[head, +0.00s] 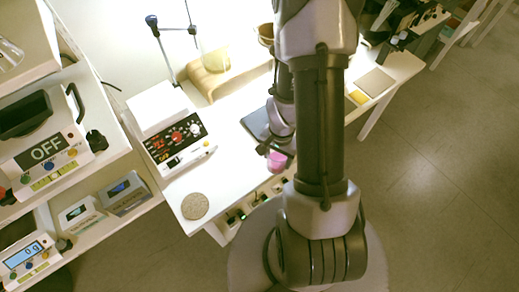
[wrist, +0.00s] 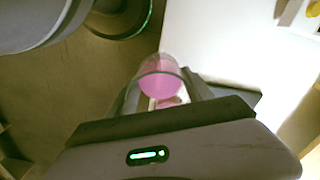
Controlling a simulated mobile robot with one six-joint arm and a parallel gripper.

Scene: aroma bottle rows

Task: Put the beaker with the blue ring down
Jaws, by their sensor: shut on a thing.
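My gripper (head: 277,152) is shut on a clear glass beaker (wrist: 160,77) with pink liquid in it. The pink of the beaker also shows at the gripper's tip in the head view (head: 277,161), near the front edge of the white table (head: 235,170). In the wrist view the beaker stands out past the gripper's dark front, with the white table to its right and dark floor to its left. I cannot make out a blue ring on it. I cannot tell whether its base touches anything.
A dark flat plate (head: 254,122) lies on the table behind the gripper. A hotplate device with a red display (head: 178,142) stands left, with a round cork-like disc (head: 195,206) before it. A curved wooden stand (head: 213,78) is at the back. Clear tabletop lies between disc and gripper.

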